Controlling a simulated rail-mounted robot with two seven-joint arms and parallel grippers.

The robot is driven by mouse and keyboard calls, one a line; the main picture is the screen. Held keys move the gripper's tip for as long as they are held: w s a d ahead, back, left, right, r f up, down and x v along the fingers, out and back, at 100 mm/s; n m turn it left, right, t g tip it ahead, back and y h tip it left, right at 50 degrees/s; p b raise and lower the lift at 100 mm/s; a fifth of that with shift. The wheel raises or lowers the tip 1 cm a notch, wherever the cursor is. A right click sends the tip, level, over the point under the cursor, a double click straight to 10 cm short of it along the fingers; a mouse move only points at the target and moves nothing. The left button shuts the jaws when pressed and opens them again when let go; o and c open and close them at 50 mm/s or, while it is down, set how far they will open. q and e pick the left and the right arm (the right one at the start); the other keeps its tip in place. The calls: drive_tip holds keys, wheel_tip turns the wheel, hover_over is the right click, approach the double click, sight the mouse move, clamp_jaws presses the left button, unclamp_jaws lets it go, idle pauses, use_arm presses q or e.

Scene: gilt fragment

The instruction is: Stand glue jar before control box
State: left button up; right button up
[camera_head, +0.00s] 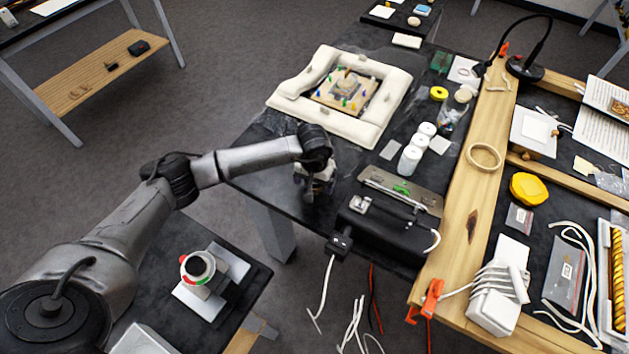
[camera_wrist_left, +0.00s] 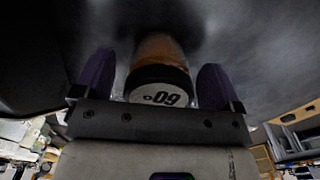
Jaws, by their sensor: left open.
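The control box (camera_head: 385,228) is a black case at the front edge of the dark table in the head view, with a cable and small plug unit at its left. My left gripper (camera_head: 314,188) is low over the table, left of the box. In the left wrist view its two dark purple fingers stand apart on either side of a jar (camera_wrist_left: 158,82), which I take for the glue jar. The jar has an amber body, a black band and a pale face marked "60". The arm and gripper hide most of it in the head view. My right gripper is out of view.
A white padded frame (camera_head: 283,101) around a colourful fragment lies behind the gripper. White-capped jars (camera_head: 410,158) and a metal-edged tray (camera_head: 377,180) stand behind the box. A wooden beam (camera_head: 466,215) runs along the right. Cables hang off the front edge.

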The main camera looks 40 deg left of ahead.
use_arm(q)
wheel_tip(320, 180, up, 11)
drive_tip(key=shift+f, duration=0.1)
drive_tip(key=shift+r, duration=0.6)
idle(0.3)
